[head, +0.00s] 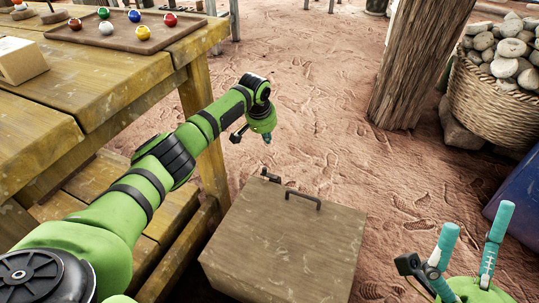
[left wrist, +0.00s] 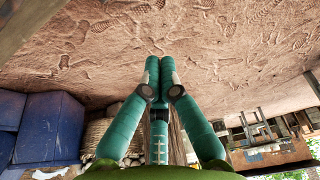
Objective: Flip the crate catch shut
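A wooden crate (head: 285,245) with a closed flat lid stands on the ground at the lower middle of the head view. A dark bar handle (head: 303,198) is on its lid near the far edge. A small dark fitting (head: 270,175), which looks like the catch, sits at the crate's far edge; its exact position is too small to tell. My left gripper (head: 267,138) is above and beyond that edge, apart from the crate. In the left wrist view its fingers (left wrist: 160,72) meet with nothing between them. My right gripper (head: 472,232) is open and empty, right of the crate.
A wooden table (head: 75,85) with a bench is close on the left, with a tray (head: 120,35) of coloured balls on top. A wooden post (head: 415,65), a basket of stones (head: 495,105) and a blue object (head: 520,205) stand right. Sandy ground beyond the crate is clear.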

